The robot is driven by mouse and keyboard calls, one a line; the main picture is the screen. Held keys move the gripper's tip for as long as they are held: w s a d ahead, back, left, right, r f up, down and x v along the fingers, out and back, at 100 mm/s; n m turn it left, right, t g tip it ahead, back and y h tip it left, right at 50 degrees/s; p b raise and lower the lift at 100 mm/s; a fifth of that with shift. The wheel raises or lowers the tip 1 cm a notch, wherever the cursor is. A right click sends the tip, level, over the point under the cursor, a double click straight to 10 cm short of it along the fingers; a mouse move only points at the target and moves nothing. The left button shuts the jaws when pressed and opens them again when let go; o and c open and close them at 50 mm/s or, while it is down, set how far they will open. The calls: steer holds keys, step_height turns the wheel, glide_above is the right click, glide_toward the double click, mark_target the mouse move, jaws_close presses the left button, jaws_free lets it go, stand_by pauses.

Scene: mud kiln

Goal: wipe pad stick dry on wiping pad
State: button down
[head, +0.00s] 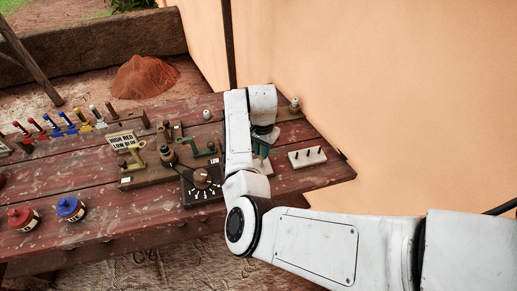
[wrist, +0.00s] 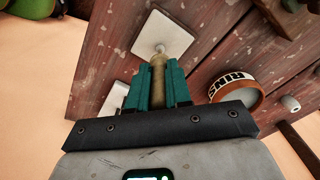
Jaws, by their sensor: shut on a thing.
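My gripper (wrist: 157,82) is shut on the pad stick (wrist: 158,75), a tan rod held between the teal fingers. Its pale tip lies over a white square wiping pad (wrist: 178,37) on the red wooden table in the wrist view. I cannot tell whether the tip touches the pad. In the head view my arm hides most of this spot; only a bit of the teal fingers (head: 264,151) and a pale edge of the pad (head: 262,167) show.
A round lettered dish (wrist: 236,88) stands right of the gripper in the wrist view. In the head view a white peg block (head: 307,157) is to the right, a dial box (head: 202,184) to the left, and red (head: 22,217) and blue (head: 70,208) pots front left. An orange wall (head: 420,110) bounds the right.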

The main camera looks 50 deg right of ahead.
steer(key=shift+s+d, duration=0.25)
steer(key=shift+d, duration=0.05)
steer(key=shift+r+p, duration=0.35)
steer(key=shift+r, duration=0.1)
steer(key=shift+r+p, duration=0.4)
steer(key=shift+r, duration=0.45)
steer(key=shift+w+r, duration=0.1)
steer(key=shift+r, duration=2.1)
